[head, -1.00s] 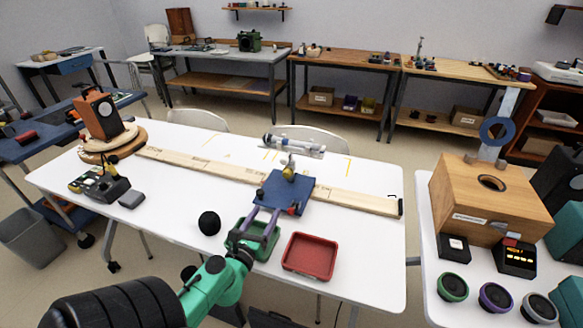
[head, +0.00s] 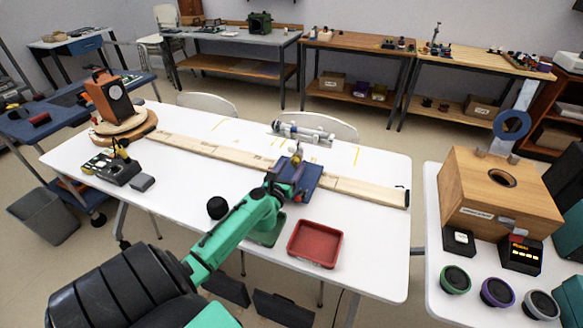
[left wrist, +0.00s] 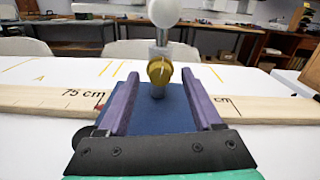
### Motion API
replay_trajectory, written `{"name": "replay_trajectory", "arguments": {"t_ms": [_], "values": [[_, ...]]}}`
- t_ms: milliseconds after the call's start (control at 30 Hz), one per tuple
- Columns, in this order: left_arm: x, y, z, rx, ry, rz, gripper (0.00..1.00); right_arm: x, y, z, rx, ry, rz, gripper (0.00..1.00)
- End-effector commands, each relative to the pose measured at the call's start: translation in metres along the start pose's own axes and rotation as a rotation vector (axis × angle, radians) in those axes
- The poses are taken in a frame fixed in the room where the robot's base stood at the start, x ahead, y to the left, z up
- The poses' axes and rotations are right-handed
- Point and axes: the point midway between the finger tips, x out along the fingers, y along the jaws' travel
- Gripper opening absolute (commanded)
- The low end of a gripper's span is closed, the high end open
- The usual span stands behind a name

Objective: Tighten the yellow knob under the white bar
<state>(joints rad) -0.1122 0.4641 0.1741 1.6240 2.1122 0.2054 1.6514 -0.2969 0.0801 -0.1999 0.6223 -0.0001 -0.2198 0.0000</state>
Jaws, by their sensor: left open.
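The yellow knob (left wrist: 160,71) sits on a short grey post in the left wrist view, straight ahead and between my two purple fingers. Above it is the rounded white end of the bar (left wrist: 164,12); the white bar (head: 303,133) lies across the top of the post in the head view. The post stands on a blue plate (head: 314,172) over the wooden rail (head: 355,190). My left gripper (head: 291,172) is open over the blue plate, its fingers apart with no visible contact on the knob. My right gripper is not in view.
A red tray (head: 315,243) lies right of my left arm, and a black ball (head: 217,208) lies left of it. A wooden speaker box (head: 500,190) stands on the right table. An orange-brown speaker (head: 108,97) stands on a round base at the far left.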

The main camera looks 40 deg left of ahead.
Motion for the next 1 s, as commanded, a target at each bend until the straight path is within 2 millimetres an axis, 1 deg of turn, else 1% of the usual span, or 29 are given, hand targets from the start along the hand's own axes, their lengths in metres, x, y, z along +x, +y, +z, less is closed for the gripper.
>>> {"name": "replay_trajectory", "arguments": {"t_ms": [100,167,200,267,300,667,867,1000], "values": [[0.000,0.000,0.000,0.000,0.000,0.000,0.67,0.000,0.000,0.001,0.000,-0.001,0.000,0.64],[-0.001,0.000,0.000,0.000,0.000,0.000,0.44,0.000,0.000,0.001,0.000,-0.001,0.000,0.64],[-0.001,0.000,0.000,0.000,0.000,0.000,0.28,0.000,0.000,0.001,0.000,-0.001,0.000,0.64],[-0.001,0.000,0.000,0.000,0.000,0.000,0.06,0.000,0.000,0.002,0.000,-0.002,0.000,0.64],[-0.001,0.000,0.000,0.000,0.000,0.000,0.00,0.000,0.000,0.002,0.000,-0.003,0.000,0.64],[-0.001,0.000,0.000,0.036,0.001,0.000,0.00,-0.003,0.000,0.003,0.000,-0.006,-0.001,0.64],[-0.001,-0.001,0.001,0.134,0.003,0.000,0.00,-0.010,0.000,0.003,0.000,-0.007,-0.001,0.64],[-0.001,-0.001,0.001,0.239,0.003,-0.001,0.00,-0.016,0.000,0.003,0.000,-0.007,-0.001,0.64]]}}
